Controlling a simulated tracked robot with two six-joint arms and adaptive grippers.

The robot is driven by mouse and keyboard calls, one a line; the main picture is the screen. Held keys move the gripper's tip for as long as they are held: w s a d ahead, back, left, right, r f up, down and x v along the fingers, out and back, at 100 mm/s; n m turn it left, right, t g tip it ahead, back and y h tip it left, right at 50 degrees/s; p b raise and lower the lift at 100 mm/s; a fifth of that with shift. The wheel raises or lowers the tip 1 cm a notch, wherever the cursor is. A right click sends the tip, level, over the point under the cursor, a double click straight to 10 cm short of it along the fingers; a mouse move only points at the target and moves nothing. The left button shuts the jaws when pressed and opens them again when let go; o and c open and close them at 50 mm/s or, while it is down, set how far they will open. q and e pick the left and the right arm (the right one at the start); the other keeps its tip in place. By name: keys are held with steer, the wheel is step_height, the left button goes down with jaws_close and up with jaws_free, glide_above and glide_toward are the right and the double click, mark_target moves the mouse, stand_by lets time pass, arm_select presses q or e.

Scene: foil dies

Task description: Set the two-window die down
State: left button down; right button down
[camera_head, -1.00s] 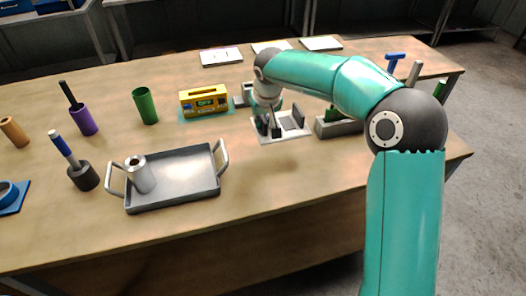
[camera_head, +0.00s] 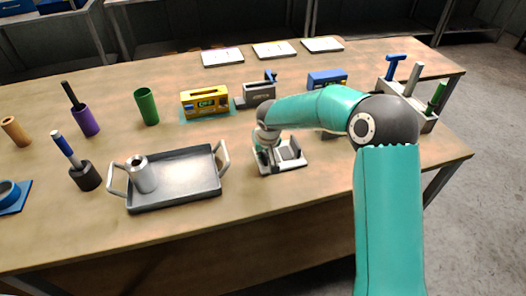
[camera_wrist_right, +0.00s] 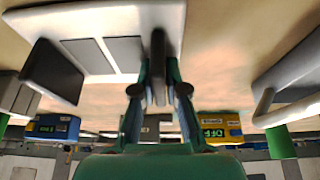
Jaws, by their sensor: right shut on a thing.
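The two-window die is a white plate (camera_head: 284,168) with two grey panels and dark upright grips, over the front middle of the table. My right gripper (camera_head: 264,156) is at its left side. In the right wrist view the white plate (camera_wrist_right: 105,20) fills the upper left, with one dark grip (camera_wrist_right: 50,72) at its left end. There my right gripper (camera_wrist_right: 158,85) is shut on another dark grip. I cannot tell whether the plate touches the table. My left gripper is not in view.
A grey tray (camera_head: 180,201) with a metal cylinder (camera_head: 142,174) stands to the left. Behind are a yellow device (camera_head: 205,101), a grey device (camera_head: 258,94) and a blue device (camera_head: 327,78). A tool rack (camera_head: 428,125) stands right. The table front is bare.

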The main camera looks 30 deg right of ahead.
steer(key=c, duration=1.2)
jaws_free()
steer(key=b+v, duration=0.1)
steer(key=v, duration=1.1)
